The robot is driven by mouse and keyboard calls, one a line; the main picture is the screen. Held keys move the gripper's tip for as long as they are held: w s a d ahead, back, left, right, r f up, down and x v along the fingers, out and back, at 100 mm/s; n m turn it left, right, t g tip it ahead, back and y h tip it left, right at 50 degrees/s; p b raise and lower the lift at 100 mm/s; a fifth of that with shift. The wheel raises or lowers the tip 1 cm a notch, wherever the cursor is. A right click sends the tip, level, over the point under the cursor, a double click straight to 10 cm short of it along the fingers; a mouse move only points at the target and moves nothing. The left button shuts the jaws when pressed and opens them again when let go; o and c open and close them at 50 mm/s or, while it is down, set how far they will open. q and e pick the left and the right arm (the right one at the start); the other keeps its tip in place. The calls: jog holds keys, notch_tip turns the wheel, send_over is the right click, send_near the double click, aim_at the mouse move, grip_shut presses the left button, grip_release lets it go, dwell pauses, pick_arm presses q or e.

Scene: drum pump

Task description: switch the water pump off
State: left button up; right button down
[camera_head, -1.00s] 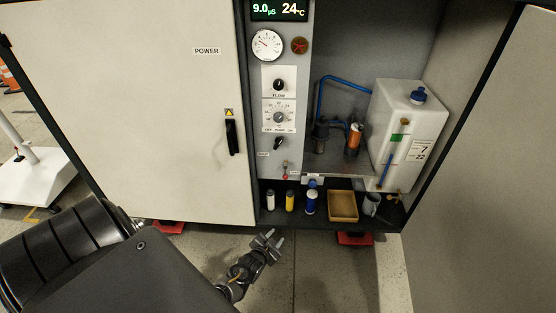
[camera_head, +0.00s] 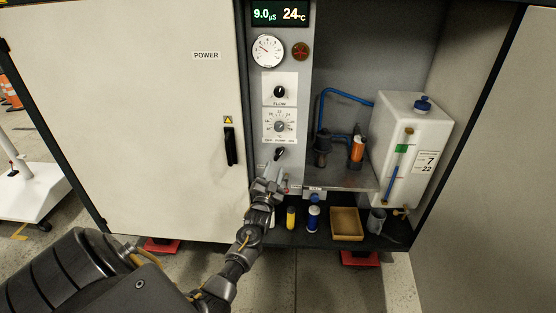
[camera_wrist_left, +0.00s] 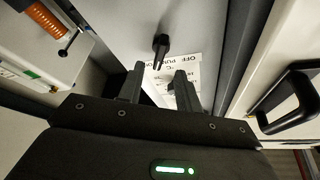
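The black pump knob (camera_head: 279,154) sits low on the grey control panel, under the dials, with an "OFF PUMP ON" label (camera_wrist_left: 185,58) that reads in the left wrist view. That view shows the knob (camera_wrist_left: 160,47) just beyond my fingertips, roughly between them and not visibly touched. My left gripper (camera_head: 268,184) is just below the knob in the head view. Its two fingers stand apart and empty in the left wrist view (camera_wrist_left: 159,72). The dark pump body (camera_head: 322,145) with blue tubing stands inside the cabinet. My right gripper is not in view.
The FLOW knob (camera_head: 279,92) and temperature dial (camera_head: 280,126) are above the pump knob. The white cabinet door (camera_head: 140,120) with its black handle (camera_head: 230,146) is to the left. A white tank (camera_head: 410,150) and a yellow tray (camera_head: 346,224) are to the right.

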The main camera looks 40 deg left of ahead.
aim_at(278, 157)
pick_arm(q)
jog(key=x, duration=0.5)
jog(key=shift+w+a, duration=0.1)
jog(key=shift+w, duration=0.05)
jog(key=shift+w+a+r+b, duration=0.2)
jog(key=shift+w+b, duration=0.1)
jog(key=shift+w, duration=0.1)
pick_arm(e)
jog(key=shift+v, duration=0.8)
pick_arm(q)
jog(key=c, duration=0.7)
